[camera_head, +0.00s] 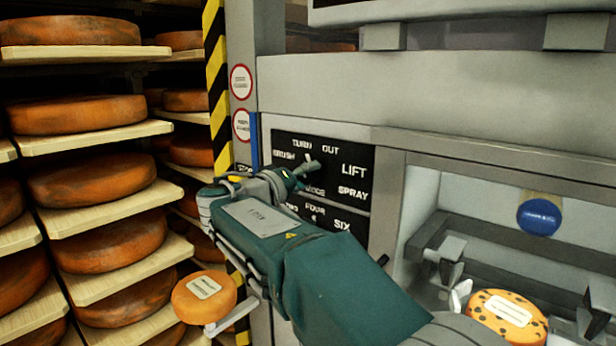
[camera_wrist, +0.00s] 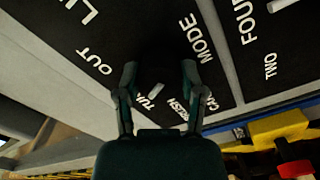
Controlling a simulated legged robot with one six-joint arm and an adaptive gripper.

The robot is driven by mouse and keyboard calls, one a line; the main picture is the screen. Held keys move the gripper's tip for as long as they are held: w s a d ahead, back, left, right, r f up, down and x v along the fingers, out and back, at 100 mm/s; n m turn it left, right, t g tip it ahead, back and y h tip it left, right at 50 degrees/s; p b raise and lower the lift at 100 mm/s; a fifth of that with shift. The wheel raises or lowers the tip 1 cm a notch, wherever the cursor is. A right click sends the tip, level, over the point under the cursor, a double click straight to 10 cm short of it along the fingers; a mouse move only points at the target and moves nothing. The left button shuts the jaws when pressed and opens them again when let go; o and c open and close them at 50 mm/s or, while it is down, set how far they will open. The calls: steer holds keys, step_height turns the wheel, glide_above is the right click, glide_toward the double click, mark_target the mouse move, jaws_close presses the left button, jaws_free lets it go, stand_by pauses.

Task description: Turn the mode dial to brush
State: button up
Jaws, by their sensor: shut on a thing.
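The mode dial (camera_wrist: 160,64) is a dark knob on a black panel (camera_wrist: 225,75), hard to tell from the panel. Its pale pointer mark (camera_wrist: 155,91) lies toward the TURN lettering, with BRUSH beside that. My gripper (camera_wrist: 159,82) has its two fingers on either side of the dial and is shut on it. In the head view my gripper (camera_head: 304,170) is at the panel between the MODE and TURN labels, and it hides most of the dial. BRUSH is at the panel's upper left, with OUT, LIFT and SPRAY to the right.
A lower dial panel (camera_head: 341,226) carries FOUR and SIX. Shelves of cheese wheels (camera_head: 92,185) stand at left behind a striped post (camera_head: 217,75). At right an open machine bay holds a blue disc (camera_head: 538,218) and a spotted cheese (camera_head: 505,318). A yellow part (camera_wrist: 279,128) shows in the wrist view.

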steer(key=n, duration=0.4)
steer(key=shift+a+f+n, duration=0.15)
steer(key=shift+a+n, duration=0.1)
steer(key=shift+n, duration=0.05)
steer(key=shift+f+n, duration=0.1)
steer(key=shift+n, duration=1.6)
steer(key=shift+f, duration=0.1)
steer(key=o, duration=1)
steer(key=shift+a, duration=0.1)
steer(key=shift+o, duration=0.7)
steer(key=shift+a, duration=0.3)
